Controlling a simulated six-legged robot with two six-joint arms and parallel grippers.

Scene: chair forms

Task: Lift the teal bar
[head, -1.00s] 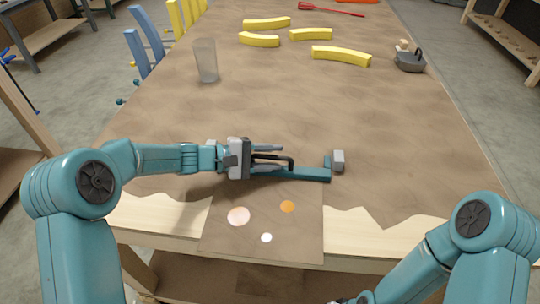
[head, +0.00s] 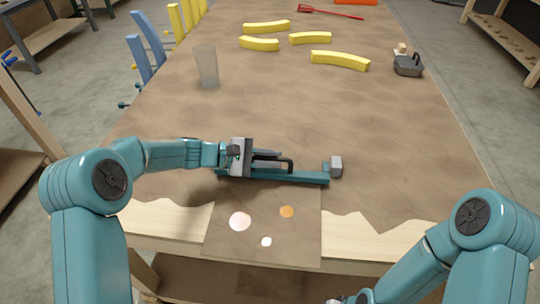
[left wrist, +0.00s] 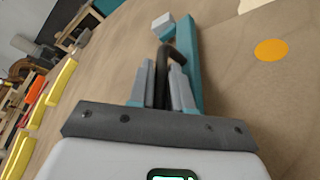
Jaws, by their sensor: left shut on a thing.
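The teal bar (head: 300,178) lies lengthwise across the front of the table, just behind the mat. It has a black looped handle and a light grey block (head: 336,166) at its right end. My left gripper (head: 270,160) is shut on the black handle (left wrist: 163,75), which sits between its fingers in the left wrist view. The bar (left wrist: 187,60) runs beside the fingers there. I cannot tell whether the bar is clear of the table. My right arm reaches the bottom edge, and its fingers are out of view.
A mat (head: 225,245) with several coloured dots lies at the front edge. Several yellow curved pieces (head: 340,60) and a dark grey object (head: 408,66) lie farther back. The table's middle is clear.

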